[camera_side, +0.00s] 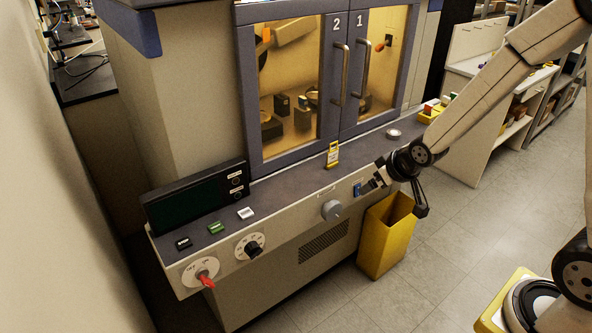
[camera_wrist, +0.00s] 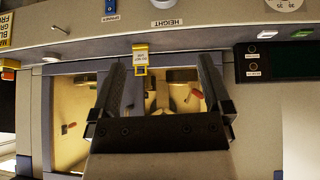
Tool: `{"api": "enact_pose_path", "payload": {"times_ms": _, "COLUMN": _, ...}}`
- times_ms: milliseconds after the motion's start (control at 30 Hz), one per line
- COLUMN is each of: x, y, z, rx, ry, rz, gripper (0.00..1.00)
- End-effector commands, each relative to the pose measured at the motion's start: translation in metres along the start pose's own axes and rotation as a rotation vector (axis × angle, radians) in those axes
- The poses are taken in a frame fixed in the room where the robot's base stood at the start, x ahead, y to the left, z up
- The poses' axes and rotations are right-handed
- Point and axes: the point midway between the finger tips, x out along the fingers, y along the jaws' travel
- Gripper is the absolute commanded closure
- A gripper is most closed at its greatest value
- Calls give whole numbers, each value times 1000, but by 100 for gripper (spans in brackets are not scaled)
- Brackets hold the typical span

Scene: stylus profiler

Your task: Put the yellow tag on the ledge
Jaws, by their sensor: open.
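The yellow tag (camera_side: 332,156) has a white printed face and shows in front of the cabinet doors, near their seam. Its lower end meets the dark grey ledge (camera_side: 290,183); whether it stands, leans or lies there I cannot tell. In the wrist view, which looks upside down, the tag (camera_wrist: 140,59) shows between my spread fingers, closer to the left one, over the ledge (camera_wrist: 200,40). My gripper (camera_side: 394,197) is open and empty. It is to the right of the tag and in front of the machine's front panel, apart from the tag.
Two glazed doors, 1 (camera_side: 382,60) and 2 (camera_side: 290,90), with bar handles stand behind the ledge. A display box (camera_side: 195,198) and small labelled blocks occupy the ledge's left end. A grey knob (camera_side: 331,209) is on the front panel. A yellow bin (camera_side: 385,238) stands below my gripper.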

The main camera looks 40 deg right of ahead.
Motion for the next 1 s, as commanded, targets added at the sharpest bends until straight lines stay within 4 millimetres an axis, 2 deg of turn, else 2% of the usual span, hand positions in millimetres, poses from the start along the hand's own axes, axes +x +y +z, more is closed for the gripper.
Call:
{"api": "enact_pose_path", "payload": {"times_ms": 33, "x": -12, "y": -8, "z": 8, "rx": -4, "ry": -41, "rz": -5, "gripper": 0}}
{"api": "enact_pose_path", "payload": {"times_ms": 200, "x": -48, "y": -30, "z": 45, "rx": -7, "ry": -204, "rz": -26, "gripper": 0}}
{"api": "enact_pose_path", "payload": {"times_ms": 400, "x": -76, "y": -45, "z": 76, "rx": -11, "ry": -332, "rz": -51, "gripper": 0}}
{"api": "enact_pose_path", "payload": {"times_ms": 600, "x": -83, "y": -49, "z": 86, "rx": -13, "ry": -369, "rz": -59, "gripper": 0}}
{"api": "enact_pose_path", "payload": {"times_ms": 1000, "x": -83, "y": -48, "z": 85, "rx": -13, "ry": -367, "rz": -58, "gripper": 0}}
